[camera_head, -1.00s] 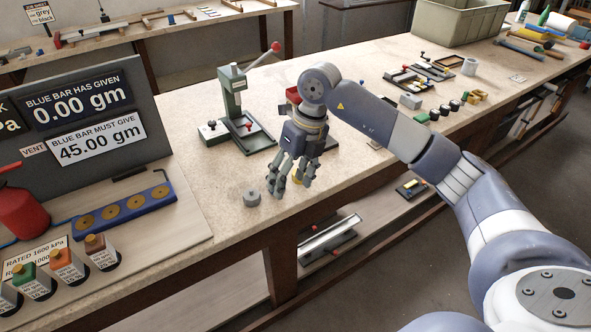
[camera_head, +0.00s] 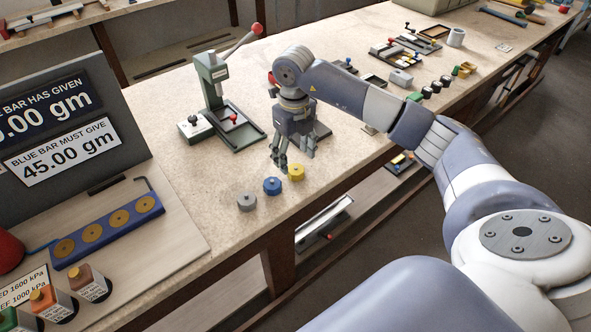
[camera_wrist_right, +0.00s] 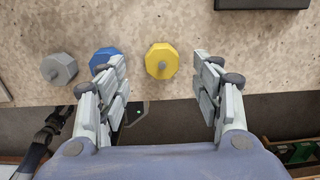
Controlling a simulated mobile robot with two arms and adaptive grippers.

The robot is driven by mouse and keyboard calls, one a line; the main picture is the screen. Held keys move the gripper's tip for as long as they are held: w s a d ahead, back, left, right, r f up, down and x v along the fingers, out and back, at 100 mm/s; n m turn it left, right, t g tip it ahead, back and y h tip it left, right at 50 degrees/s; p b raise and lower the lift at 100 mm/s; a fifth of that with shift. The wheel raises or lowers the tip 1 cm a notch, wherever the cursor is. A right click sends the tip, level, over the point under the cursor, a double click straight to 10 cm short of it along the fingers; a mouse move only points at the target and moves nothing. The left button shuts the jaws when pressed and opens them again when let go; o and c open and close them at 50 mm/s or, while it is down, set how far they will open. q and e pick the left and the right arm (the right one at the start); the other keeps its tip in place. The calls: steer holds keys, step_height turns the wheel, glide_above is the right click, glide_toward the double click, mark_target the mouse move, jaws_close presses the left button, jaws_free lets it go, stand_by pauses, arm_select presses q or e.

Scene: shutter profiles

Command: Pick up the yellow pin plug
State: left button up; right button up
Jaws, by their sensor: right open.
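The yellow pin plug (camera_head: 296,172) is a faceted disc with a small knob on top. It stands on the bench near the front edge, at the right end of a row with a blue plug (camera_head: 272,186) and a grey plug (camera_head: 246,202). My right gripper (camera_head: 293,157) is open and empty, its fingers pointing down just behind the yellow plug in the head view. In the right wrist view the yellow plug (camera_wrist_right: 162,61) lies between the spread fingertips, untouched; the left finger overlaps the blue plug (camera_wrist_right: 105,60). My left gripper is not in view.
A green lever press (camera_head: 220,90) stands behind and left of my right gripper. Small trays and parts (camera_head: 400,78) stand farther right. Bench around the plugs is clear.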

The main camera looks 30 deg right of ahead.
mark_target(296, 168)
steer(key=f, duration=0.2)
steer(key=f+p, duration=0.1)
steer(key=f, duration=0.1)
steer(key=shift+s+d+f+p, duration=0.15)
steer(key=shift+d+f+p, duration=0.05)
steer(key=shift+f+p, duration=0.15)
steer(key=shift+f, duration=0.1)
steer(key=shift+c, duration=1.3)
arm_select(q)
steer(key=shift+w+d+r, duration=0.1)
steer(key=shift+w+r, duration=0.85)
steer(key=shift+w, duration=0.1)
arm_select(e)
steer(key=c, duration=0.9)
